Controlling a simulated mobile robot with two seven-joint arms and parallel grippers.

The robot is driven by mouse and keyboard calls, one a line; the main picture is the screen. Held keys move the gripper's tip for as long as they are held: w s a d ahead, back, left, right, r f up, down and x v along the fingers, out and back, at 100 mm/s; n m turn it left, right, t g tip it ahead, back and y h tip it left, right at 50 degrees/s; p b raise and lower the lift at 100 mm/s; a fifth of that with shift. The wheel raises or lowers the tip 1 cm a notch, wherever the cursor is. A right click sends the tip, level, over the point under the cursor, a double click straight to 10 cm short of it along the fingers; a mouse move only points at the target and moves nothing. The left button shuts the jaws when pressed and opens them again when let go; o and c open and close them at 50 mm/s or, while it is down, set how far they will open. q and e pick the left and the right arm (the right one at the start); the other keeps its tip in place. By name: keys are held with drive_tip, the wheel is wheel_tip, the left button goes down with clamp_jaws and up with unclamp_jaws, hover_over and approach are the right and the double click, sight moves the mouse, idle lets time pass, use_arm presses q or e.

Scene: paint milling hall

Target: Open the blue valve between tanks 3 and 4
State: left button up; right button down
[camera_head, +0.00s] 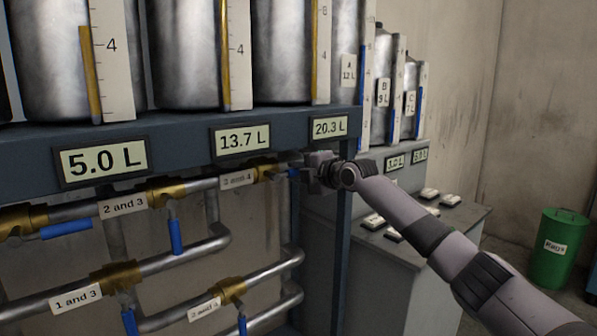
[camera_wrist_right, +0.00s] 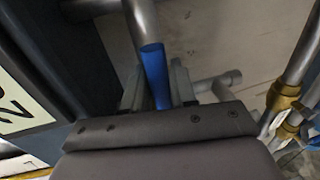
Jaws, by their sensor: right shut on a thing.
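The valve labelled 3 and 4 (camera_head: 238,180) sits on the upper pipe, with a brass body (camera_head: 265,172) below the 20.3 L display. The end of its blue handle (camera_head: 293,173) shows at my right gripper (camera_head: 306,174). In the right wrist view the blue handle (camera_wrist_right: 154,72) lies between the two fingers (camera_wrist_right: 157,88), which are shut on it. The gripper hides part of the handle in the head view, so its exact angle to the pipe is hard to tell. My left gripper is not in view.
Other brass valves have blue handles: one at far left (camera_head: 66,229) lies along its pipe, while the 2 and 3 handle (camera_head: 175,236) hangs down. A blue frame post (camera_head: 341,240) stands close by my right gripper. A grey cabinet (camera_head: 385,265) and green bin (camera_head: 558,250) stand right.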

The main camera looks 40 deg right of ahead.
drive_tip(key=shift+r, duration=0.15)
drive_tip(key=c, duration=1)
unclamp_jaws()
drive_tip(key=shift+c, duration=0.2)
drive_tip(key=shift+s, duration=0.1)
drive_tip(key=b+v, duration=0.1)
drive_tip(key=v, duration=0.6)
drive_tip(key=shift+b, duration=0.4)
